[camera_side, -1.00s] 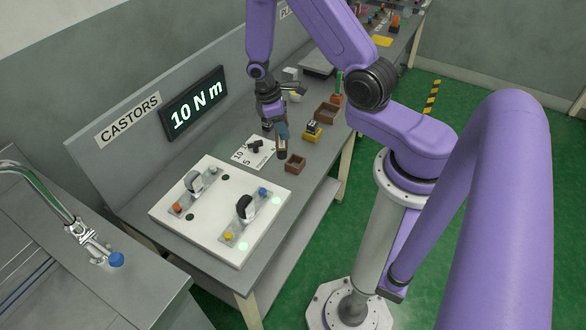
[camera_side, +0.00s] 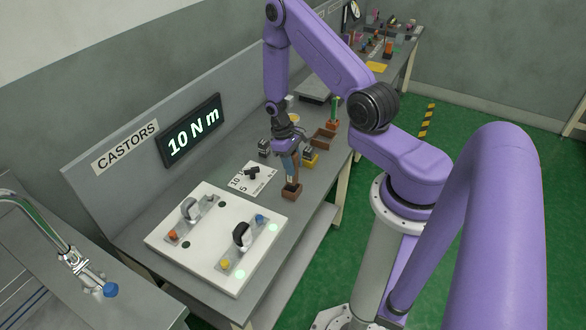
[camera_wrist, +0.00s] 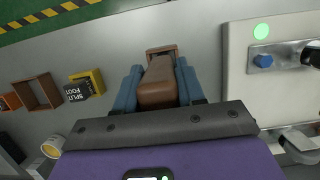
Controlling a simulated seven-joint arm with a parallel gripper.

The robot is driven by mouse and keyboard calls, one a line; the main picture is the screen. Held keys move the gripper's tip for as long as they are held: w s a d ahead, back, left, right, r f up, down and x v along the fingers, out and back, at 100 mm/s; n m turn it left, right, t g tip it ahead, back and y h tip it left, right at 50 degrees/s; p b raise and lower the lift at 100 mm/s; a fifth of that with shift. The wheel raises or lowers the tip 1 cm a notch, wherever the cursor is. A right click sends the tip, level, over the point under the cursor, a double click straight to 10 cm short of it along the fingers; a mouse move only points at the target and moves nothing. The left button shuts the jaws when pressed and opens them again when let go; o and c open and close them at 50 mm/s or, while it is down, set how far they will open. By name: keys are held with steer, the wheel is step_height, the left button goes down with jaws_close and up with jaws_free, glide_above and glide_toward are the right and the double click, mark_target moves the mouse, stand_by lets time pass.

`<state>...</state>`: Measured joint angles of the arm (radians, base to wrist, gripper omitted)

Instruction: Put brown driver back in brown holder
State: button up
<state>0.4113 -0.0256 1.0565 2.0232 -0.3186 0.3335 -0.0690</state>
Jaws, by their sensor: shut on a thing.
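My gripper (camera_side: 289,168) is shut on the brown driver. In the wrist view the brown driver (camera_wrist: 158,84) sits between the two blue fingers of my gripper (camera_wrist: 158,88). The brown holder (camera_side: 291,193) stands on the bench to the right of the white card. The driver is roughly upright, and its lower end is at the holder's opening. I cannot tell how far inside it is. In the wrist view the holder (camera_wrist: 161,48) shows only partly behind the driver.
A white board with castors (camera_side: 215,238) lies to the left of the holder. A card with a black knob (camera_side: 252,178) lies behind it. A yellow holder (camera_side: 311,161) and an open brown box (camera_side: 323,138) stand farther along the bench. The bench's front edge is close by.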

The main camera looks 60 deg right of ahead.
steer(key=shift+f, duration=1.05)
steer(key=o, duration=1.2)
steer(key=shift+c, duration=0.2)
